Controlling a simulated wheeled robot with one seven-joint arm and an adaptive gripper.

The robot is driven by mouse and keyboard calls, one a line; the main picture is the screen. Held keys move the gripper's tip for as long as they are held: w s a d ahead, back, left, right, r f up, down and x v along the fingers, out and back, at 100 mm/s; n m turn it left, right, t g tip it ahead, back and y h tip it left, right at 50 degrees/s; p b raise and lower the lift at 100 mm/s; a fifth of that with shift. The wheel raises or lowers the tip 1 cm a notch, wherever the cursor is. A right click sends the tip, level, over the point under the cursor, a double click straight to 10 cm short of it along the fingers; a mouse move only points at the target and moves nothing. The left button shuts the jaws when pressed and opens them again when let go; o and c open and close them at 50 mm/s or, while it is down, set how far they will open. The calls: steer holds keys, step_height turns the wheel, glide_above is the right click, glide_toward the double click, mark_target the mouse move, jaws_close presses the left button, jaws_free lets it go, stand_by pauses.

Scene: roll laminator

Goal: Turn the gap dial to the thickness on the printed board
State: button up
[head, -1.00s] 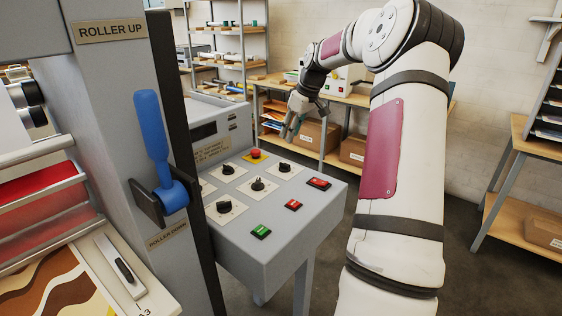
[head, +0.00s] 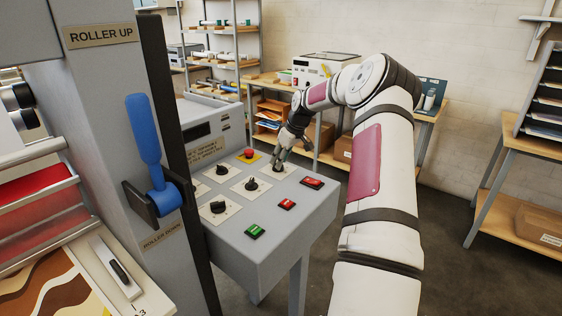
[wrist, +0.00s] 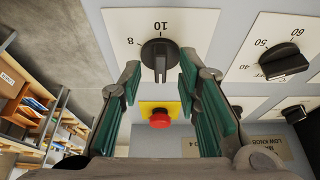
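A black dial (wrist: 160,54) on a white plate is in the wrist view, with upside-down figures 10 and 8 at its edge. Its grip bar stands upright in the picture; I cannot tell exactly which figure it marks. My gripper (wrist: 164,88) is open, its green-padded fingers spread on either side of the dial, with no clear contact. In the head view my gripper (head: 277,168) is over the console's far right plate and hides that dial. A board with brown and cream waves (head: 50,285) lies at lower left; no thickness is readable on it.
The grey console (head: 275,225) carries other black dials (head: 252,184), a red button (head: 249,154), red and green switches (head: 256,231) and an unreadable label (head: 205,151). Another dial (wrist: 284,62) is to the right in the wrist view. A blue lever (head: 150,140) stands left.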

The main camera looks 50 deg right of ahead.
steer(key=shift+w+f, duration=0.25)
steer(key=shift+f, duration=0.3)
jaws_close()
